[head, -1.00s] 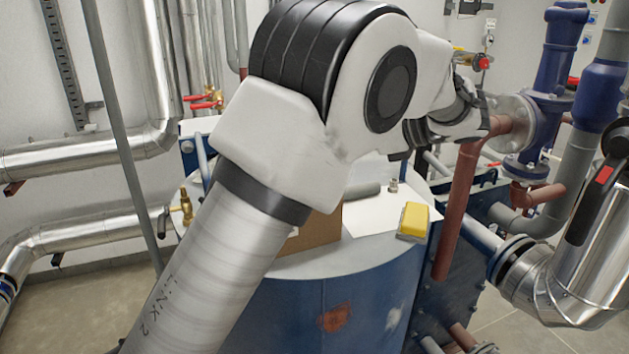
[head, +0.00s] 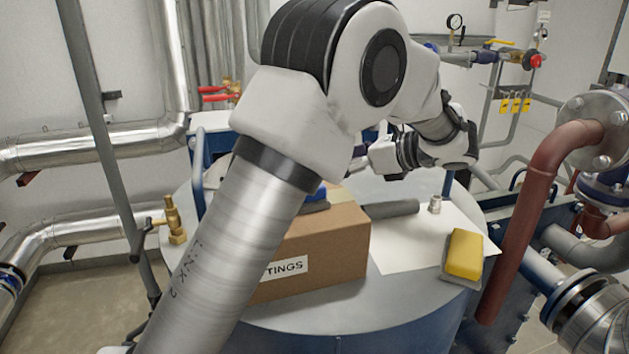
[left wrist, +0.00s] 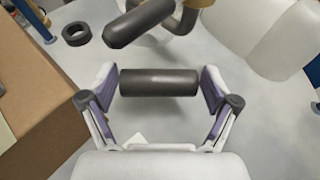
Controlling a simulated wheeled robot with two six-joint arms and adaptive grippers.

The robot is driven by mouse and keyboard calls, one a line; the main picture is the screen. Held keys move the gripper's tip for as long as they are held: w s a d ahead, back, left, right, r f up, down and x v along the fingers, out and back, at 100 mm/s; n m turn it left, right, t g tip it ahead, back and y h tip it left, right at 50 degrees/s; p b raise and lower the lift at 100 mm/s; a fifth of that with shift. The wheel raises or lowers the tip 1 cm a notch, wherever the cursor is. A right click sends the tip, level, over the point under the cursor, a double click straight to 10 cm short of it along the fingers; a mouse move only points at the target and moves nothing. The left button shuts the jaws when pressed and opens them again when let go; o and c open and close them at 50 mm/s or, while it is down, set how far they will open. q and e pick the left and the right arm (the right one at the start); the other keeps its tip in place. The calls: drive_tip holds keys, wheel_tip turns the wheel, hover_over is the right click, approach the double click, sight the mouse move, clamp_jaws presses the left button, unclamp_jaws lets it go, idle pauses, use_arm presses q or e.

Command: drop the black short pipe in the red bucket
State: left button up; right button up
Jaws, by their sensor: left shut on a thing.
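My left gripper (left wrist: 160,76) is shut on a black short pipe (left wrist: 158,83), which lies across between its fingertips in the left wrist view. In the head view my left arm crosses the middle, and the gripper (head: 362,160) shows small over the far part of the blue-sided tank's grey top; the pipe in it is hard to make out there. I see no red bucket in either current view. My right gripper is not in view.
A cardboard box (head: 325,250), a white sheet (head: 405,255), a grey cylinder (head: 391,209) and a yellow sponge-like block (head: 465,253) are on the tank top. A red-brown pipe (head: 527,210) rises at right. A black ring (left wrist: 76,34) lies beside the box in the left wrist view.

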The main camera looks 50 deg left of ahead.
use_arm(q)
drive_tip(key=x, duration=0.6)
drive_tip(key=shift+w+f+p, duration=0.2)
drive_tip(key=shift+f+p, duration=0.05)
drive_tip(key=shift+p, duration=0.05)
drive_tip(key=shift+s+a+f, duration=0.1)
drive_tip(key=shift+s+a, duration=0.15)
drive_tip(key=shift+s+a+f+p, duration=0.3)
drive_tip(key=shift+a+f+p, duration=0.15)
drive_tip(key=shift+a+f, duration=0.35)
drive_tip(key=shift+w+a+f, duration=0.1)
drive_tip(key=shift+a+f, duration=0.15)
drive_tip(key=shift+a, duration=0.1)
drive_tip(key=o, duration=1.5)
drive_tip(key=shift+d+r, duration=0.15)
drive_tip(key=shift+d, duration=0.15)
